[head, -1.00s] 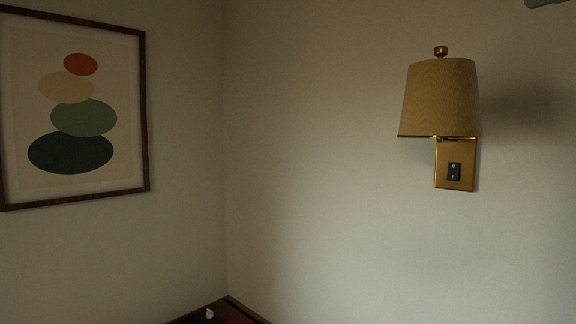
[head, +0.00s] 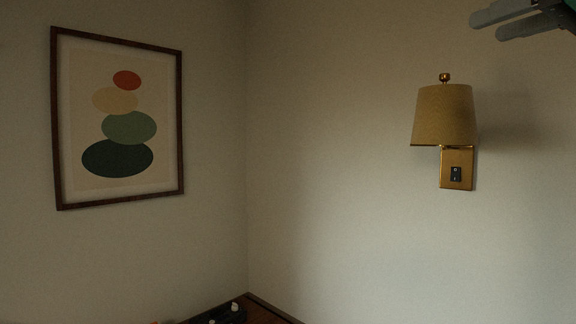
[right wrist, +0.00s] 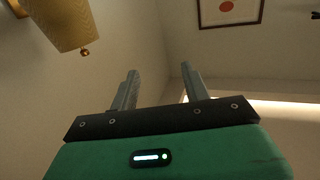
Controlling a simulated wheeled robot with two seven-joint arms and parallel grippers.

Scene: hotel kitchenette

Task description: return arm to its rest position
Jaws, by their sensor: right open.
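My right gripper (head: 484,26) shows at the top right corner of the head view, raised above and to the right of the wall lamp, with its grey fingers pointing left. In the right wrist view its two fingers (right wrist: 157,88) stand apart with nothing between them, so it is open and empty. Most of the right arm is outside the head view. My left gripper is not in view.
A brass wall lamp (head: 445,115) with a tan shade and a switch is on the right wall. A framed picture (head: 118,196) hangs on the left wall. A dark tray (head: 228,317) with small white items sits on a wooden surface (head: 262,312) at the bottom.

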